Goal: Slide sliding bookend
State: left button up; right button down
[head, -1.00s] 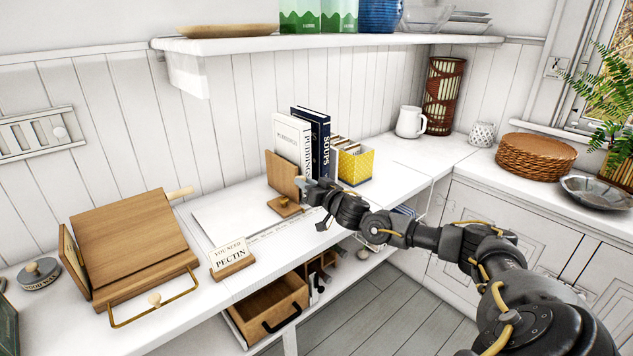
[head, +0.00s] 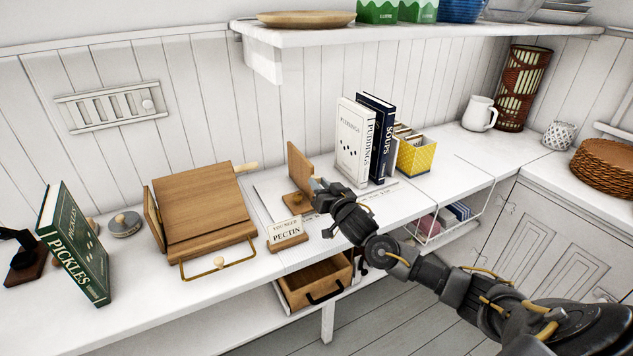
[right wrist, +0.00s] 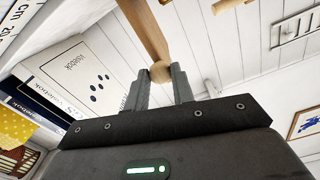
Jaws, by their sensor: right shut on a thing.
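The sliding bookend (head: 299,166) is an upright wooden panel on a wooden foot, standing on the counter left of the books. A gap separates it from the white Puddings book (head: 354,142). A navy Soups book (head: 378,135) stands beside that book. My right gripper (head: 318,188) is at the bookend's right side, low near the foot. In the right wrist view my gripper's fingers (right wrist: 160,78) are shut on a round wooden knob, with the bookend's wood (right wrist: 143,28) just beyond. My left gripper is not in view.
A "You need pectin" sign (head: 287,234) stands close in front of the bookend. A wooden recipe stand (head: 203,212) is to its left, and a green Pickles book (head: 72,243) farther left. A yellow card box (head: 417,156) is right of the books. An open drawer (head: 316,282) sits below.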

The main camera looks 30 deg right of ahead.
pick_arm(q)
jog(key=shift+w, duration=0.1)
pick_arm(e)
jog(key=c, duration=1.2)
grip_release()
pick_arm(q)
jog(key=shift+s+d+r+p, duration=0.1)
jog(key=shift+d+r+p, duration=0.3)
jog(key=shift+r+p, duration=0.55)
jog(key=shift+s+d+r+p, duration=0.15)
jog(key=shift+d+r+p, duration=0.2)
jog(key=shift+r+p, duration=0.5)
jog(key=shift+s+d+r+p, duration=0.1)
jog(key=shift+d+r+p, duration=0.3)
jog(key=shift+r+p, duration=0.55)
pick_arm(e)
jog(key=shift+s, duration=5.4)
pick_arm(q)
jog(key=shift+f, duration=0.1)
